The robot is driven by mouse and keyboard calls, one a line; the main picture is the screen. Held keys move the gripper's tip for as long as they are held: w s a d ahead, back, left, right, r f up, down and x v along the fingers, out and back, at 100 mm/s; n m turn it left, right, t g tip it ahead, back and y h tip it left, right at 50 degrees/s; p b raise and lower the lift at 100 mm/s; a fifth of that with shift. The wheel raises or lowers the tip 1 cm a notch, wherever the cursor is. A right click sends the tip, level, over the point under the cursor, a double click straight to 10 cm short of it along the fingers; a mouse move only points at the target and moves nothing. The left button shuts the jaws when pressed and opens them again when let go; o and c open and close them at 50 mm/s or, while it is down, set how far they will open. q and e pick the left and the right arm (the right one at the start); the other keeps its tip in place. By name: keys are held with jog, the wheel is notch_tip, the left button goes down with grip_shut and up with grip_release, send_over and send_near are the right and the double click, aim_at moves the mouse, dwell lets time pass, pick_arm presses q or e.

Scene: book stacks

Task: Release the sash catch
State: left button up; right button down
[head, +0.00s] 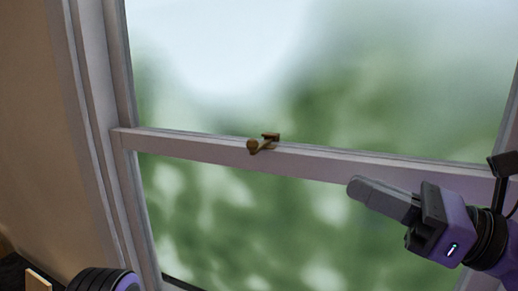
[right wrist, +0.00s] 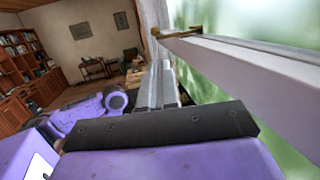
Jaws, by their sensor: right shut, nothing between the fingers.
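The sash catch (head: 265,142) is a small brass piece with a round knob, on the window's middle rail (head: 200,147) in the head view. In the right wrist view the catch (right wrist: 181,33) sits at the far end of the rail (right wrist: 245,62). My right gripper (head: 352,187) comes in from the right in the head view, its fingers shut and empty. Its tips point left, to the right of the catch and a little lower, apart from it. In the right wrist view the shut fingers (right wrist: 158,75) lie left of the rail. My left gripper is not identifiable in either view.
The window frame's left side (head: 105,150) and the wall (head: 35,120) stand left of the catch. Behind, in the right wrist view, are a bookcase (right wrist: 25,65) and a table with chairs (right wrist: 97,68). The space between the right fingertips and the catch looks clear.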

jog(key=b, duration=0.9)
send_near(258, 147)
jog(key=x, duration=0.5)
jog(key=shift+w+a, duration=0.15)
jog(key=shift+w, duration=0.1)
jog(key=shift+w+a+r+p, duration=0.15)
jog(key=shift+w+a+p, duration=0.15)
jog(key=shift+a, duration=0.35)
